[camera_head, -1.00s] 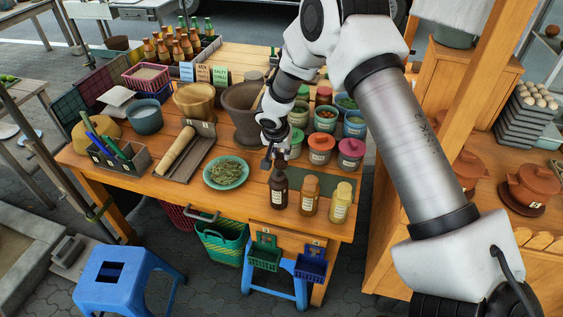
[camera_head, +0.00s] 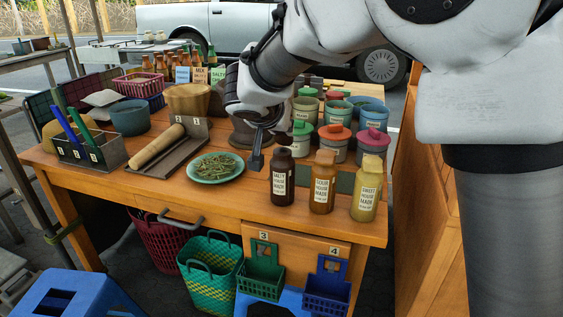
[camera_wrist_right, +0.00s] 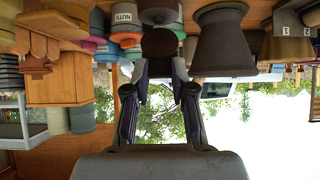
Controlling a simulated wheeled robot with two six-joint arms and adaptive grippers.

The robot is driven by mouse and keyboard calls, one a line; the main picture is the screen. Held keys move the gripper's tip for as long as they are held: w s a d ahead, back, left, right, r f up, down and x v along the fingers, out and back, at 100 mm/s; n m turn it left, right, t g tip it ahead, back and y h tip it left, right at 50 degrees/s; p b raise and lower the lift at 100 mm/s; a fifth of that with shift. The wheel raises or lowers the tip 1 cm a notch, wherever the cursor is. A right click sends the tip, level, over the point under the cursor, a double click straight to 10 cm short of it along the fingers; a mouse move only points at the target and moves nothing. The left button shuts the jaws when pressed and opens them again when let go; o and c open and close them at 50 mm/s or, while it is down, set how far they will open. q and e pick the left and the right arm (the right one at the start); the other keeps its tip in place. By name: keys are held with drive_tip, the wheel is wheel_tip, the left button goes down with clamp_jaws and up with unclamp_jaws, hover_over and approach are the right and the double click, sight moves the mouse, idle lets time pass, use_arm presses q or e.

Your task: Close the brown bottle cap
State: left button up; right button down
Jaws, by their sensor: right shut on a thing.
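Three labelled bottles stand upright at the front right of the table: a dark brown one (camera_head: 282,182), an amber-brown one (camera_head: 323,185) and a yellow one (camera_head: 366,192). The dark bottle has a dark cap (camera_head: 282,152) at its top. My right gripper (camera_head: 257,160) comes down at the left of this cap; one finger shows there, the other is hidden. In the upside-down right wrist view, the fingers (camera_wrist_right: 161,75) close in on a dark round top (camera_wrist_right: 160,42), which looks like the dark brown cap. Whether the cap is seated is unclear. My left gripper is out of view.
A green plate of herbs (camera_head: 215,167) lies left of the bottles. Lidded jars (camera_head: 334,142) stand close behind them. A rolling pin (camera_head: 157,150) lies further left. The table's front edge is just before the bottles; small baskets (camera_head: 260,273) hang below it.

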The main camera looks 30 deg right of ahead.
drive_tip(key=f+h+b, duration=0.1)
drive_tip(key=b, duration=0.2)
drive_tip(key=s+a+f+t+b, duration=0.1)
drive_tip(key=b, duration=0.3)
drive_tip(key=shift+f+t+h, duration=0.15)
drive_tip(key=shift+t+h, duration=0.15)
drive_tip(key=shift+h, duration=0.1)
use_arm(q)
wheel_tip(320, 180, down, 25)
drive_tip(key=b, duration=1.5)
drive_tip(key=shift+b, duration=0.3)
use_arm(e)
drive_tip(key=f+t+h, duration=0.1)
drive_tip(key=t+h, duration=0.1)
drive_tip(key=s+a+f+t+h, duration=0.1)
drive_tip(key=t+h, duration=0.1)
drive_tip(key=f+t+h, duration=0.1)
drive_tip(key=h, duration=0.1)
drive_tip(key=shift+s+a+f+t, duration=0.15)
drive_tip(key=shift+a+f+t, duration=0.2)
drive_tip(key=shift+t, duration=0.05)
